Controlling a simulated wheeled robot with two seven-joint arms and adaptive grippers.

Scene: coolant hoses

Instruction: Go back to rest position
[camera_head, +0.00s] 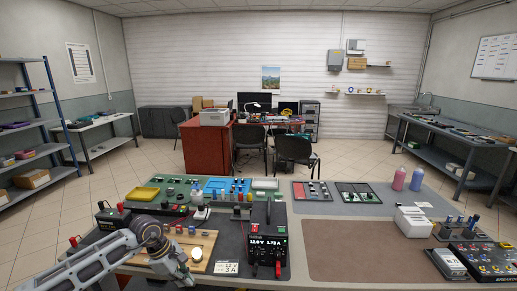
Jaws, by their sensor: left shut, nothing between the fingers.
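My left arm comes in from the lower left, and its gripper (186,279) points down over the near left part of the workbench. The gripper is shut with nothing visible in it. It is beside a wooden board (203,240) that carries small fittings and a round pale disc (196,254). The fingertips are small, close to the bottom of the view. My right gripper does not show.
A black power supply (268,238) stands right of the gripper. A white box (413,222), pink and blue bottles (399,179) and a breakout box (484,261) are at the right. The brown mat (365,250) is clear. Desks and chairs stand behind.

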